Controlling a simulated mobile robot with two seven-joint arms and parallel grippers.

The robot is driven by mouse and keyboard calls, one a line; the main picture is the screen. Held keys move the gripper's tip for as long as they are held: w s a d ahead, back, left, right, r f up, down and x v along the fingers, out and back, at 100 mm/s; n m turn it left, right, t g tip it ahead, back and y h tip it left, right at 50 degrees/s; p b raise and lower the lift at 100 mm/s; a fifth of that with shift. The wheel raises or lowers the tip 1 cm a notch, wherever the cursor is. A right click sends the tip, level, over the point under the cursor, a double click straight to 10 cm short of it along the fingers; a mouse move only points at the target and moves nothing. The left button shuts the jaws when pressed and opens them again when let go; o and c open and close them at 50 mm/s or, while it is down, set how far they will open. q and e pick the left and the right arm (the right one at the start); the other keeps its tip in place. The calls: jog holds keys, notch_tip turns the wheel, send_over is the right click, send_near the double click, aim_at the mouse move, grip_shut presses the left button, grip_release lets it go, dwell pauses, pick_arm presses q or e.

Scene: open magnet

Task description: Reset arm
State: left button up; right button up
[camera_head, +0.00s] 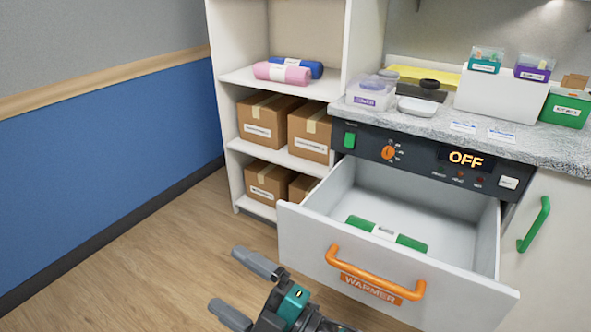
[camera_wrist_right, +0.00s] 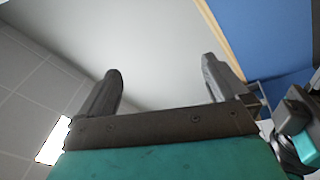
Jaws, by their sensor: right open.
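My right gripper (camera_head: 243,288) is at the bottom of the head view, in front of and left of the open warmer drawer. Its two grey fingers are spread apart with nothing between them. In the right wrist view the same open fingers (camera_wrist_right: 160,88) point up toward bare wall and ceiling. The gripper is apart from the drawer's orange handle (camera_head: 374,274). My left gripper is not in view.
The warmer drawer (camera_head: 300,237) stands pulled out and holds a green roll (camera_head: 412,243). Its panel (camera_head: 420,160) reads OFF. Shelves (camera_head: 278,82) with boxes (camera_head: 265,117) and rolls stand behind. A counter (camera_head: 400,122) holds containers. The wooden floor (camera_head: 150,262) at left is clear.

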jog(key=w+d+f+m+t+h+b, duration=0.1)
jog(key=d+f+m+t+h, duration=0.2)
jog(key=d+f+m+h, duration=0.3)
jog(key=d+f+m+t+h+b, duration=0.1)
jog(key=d+f+m+t+h, duration=0.2)
jog(key=d+m, duration=0.5)
jog(key=s+d+f+m+g+h+b, duration=0.1)
jog(key=s+d+f+m+g+h, duration=0.45)
jog(key=s+d+f+m, duration=0.35)
pick_arm(q)
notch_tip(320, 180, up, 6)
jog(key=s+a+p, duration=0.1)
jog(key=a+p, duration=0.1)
jog(key=p, duration=1)
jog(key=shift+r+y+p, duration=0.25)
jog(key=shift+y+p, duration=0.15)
pick_arm(e)
jog(key=d+r+n+h, duration=0.1)
jog(key=d+r, duration=0.2)
jog(key=r, duration=0.4)
jog(key=shift+s+d+r+t+h, duration=0.3)
jog(key=shift+d+r+t+h, duration=0.05)
jog(key=shift+d+r, duration=0.05)
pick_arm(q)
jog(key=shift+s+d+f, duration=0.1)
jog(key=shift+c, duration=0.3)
